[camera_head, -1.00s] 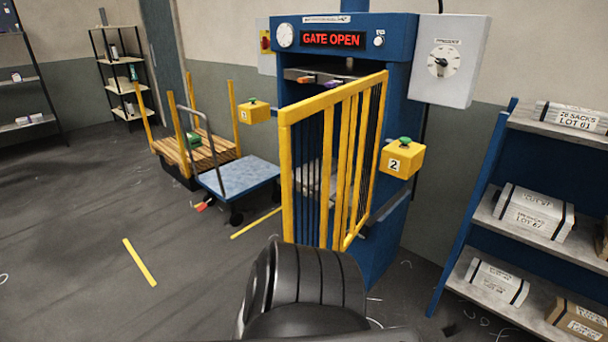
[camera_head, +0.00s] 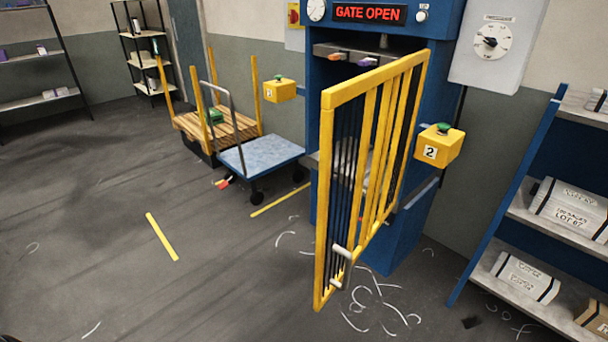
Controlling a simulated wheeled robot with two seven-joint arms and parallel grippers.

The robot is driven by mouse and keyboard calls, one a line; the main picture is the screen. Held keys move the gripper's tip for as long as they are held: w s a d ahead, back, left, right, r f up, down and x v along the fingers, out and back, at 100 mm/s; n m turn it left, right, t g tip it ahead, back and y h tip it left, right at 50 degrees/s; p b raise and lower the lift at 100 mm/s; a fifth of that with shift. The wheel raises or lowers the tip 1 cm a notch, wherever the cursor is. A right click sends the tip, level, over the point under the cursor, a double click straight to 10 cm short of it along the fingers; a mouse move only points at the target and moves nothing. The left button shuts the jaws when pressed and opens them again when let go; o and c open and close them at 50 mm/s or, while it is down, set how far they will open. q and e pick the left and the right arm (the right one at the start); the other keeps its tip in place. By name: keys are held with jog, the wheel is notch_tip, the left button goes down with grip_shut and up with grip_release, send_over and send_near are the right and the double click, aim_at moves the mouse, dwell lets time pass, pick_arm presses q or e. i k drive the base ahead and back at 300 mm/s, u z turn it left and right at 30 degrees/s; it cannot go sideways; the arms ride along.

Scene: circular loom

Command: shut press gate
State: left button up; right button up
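The yellow barred press gate (camera_head: 376,150) stands swung open in front of the blue press (camera_head: 408,222), hinged on the press's right side. A pale handle (camera_head: 341,253) sits low on the gate's free edge. The red display (camera_head: 368,13) on the press reads GATE OPEN. Two yellow button boxes with green buttons flank the opening: box 1 (camera_head: 279,90) on the left and box 2 (camera_head: 438,147) on the right. The press interior is partly hidden behind the gate bars. Neither of my grippers shows in the head view.
A blue platform cart (camera_head: 262,153) and a wooden pallet with yellow posts (camera_head: 230,126) stand left of the press. A shelf with wrapped packs (camera_head: 525,277) is at the right. Pale curled scraps lie on the floor by the gate. The left floor is open.

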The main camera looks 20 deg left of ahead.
aim_at(339, 94)
jog(key=u, duration=0.15)
jog(key=i, duration=1)
jog(key=u, duration=1)
jog(key=k, duration=0.85)
jog(key=z, duration=0.7)
